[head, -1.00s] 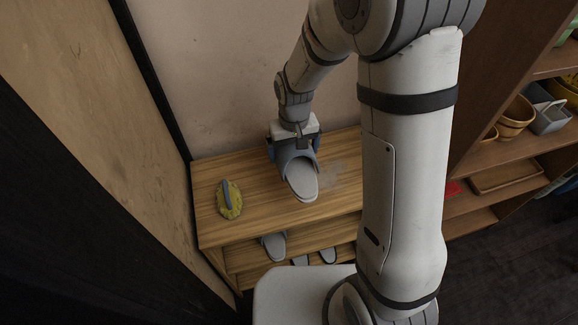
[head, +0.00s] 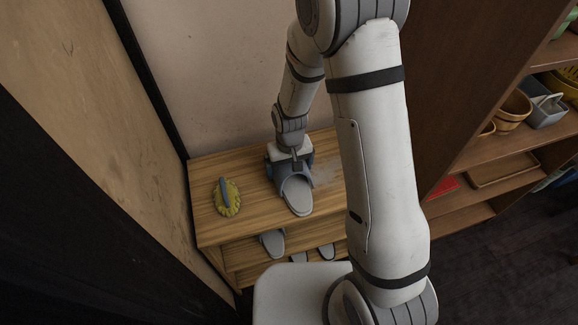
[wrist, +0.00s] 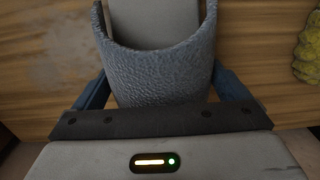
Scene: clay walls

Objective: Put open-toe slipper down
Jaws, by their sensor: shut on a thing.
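The open-toe slipper (head: 297,195) has a light grey sole and a blue-grey band. It is at the top of the wooden shoe rack, its open end toward the front edge. My gripper (head: 291,165) is shut on the slipper's band from the wall side. In the wrist view the textured band (wrist: 160,75) fills the middle, between the blue fingers of my gripper (wrist: 160,95). The slipper looks level and very close to the rack top (head: 240,225); I cannot tell whether it touches.
A yellow brush-like thing with a grey-blue handle (head: 227,197) lies on the rack top at left. More slippers (head: 272,242) sit on the shelf below. A brown shelf unit with pots (head: 513,110) stands at right. A greyish smudge marks the top beside the slipper.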

